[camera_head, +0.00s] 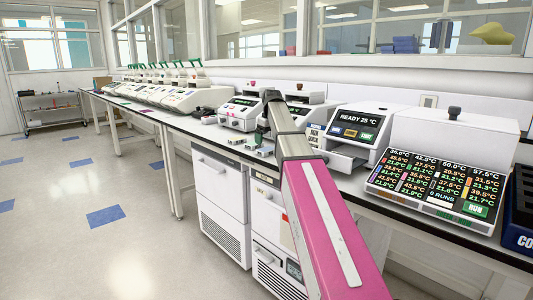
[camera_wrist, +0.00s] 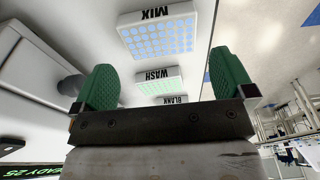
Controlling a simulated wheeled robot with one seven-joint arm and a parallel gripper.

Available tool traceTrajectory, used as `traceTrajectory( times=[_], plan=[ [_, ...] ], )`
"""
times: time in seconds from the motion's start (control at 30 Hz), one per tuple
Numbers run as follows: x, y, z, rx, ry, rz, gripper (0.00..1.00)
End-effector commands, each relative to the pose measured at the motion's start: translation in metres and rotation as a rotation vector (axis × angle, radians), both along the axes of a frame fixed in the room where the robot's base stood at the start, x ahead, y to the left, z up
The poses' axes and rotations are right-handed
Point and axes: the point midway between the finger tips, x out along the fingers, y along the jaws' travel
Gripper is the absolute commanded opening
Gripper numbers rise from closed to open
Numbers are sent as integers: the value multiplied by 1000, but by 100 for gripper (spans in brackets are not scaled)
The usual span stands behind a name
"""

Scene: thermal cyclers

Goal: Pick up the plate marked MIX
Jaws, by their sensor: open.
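The plate marked MIX (camera_wrist: 158,36) is white with rows of pale blue wells. It lies on the bench in the upper middle of the wrist view, its lettering upside down there. My gripper (camera_wrist: 163,62) has two green ridged fingers spread wide, with nothing between them. In the wrist view the MIX plate lies beyond the fingertips, apart from them. The plate marked WASH (camera_wrist: 158,82), with green wells, and the plate marked BLANK (camera_wrist: 172,99) show between the fingers. BLANK is partly hidden by the gripper body. In the head view my pink arm reaches over the bench, and the plate labels cannot be read.
A cycler reading READY 25 °C (camera_head: 356,122) stands right of my arm. A larger unit with a temperature screen (camera_head: 434,190) is farther right. More cyclers (camera_head: 180,90) line the bench to the left. The bench's front edge is close to the plates. The floor (camera_head: 130,210) is clear.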

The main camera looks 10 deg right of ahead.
Motion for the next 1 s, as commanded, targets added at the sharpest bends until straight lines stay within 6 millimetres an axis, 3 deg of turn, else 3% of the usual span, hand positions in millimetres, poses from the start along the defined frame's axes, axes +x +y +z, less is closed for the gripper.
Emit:
traceTrajectory(
  times=[0.4,0.67,0.77,1.0],
  plan=[
    [4,3,-47,0,0,0,100],
    [5,3,-50,-1,-1,0,100],
    [5,3,-49,0,0,0,67],
    [4,3,-49,0,0,0,65]
  ],
)
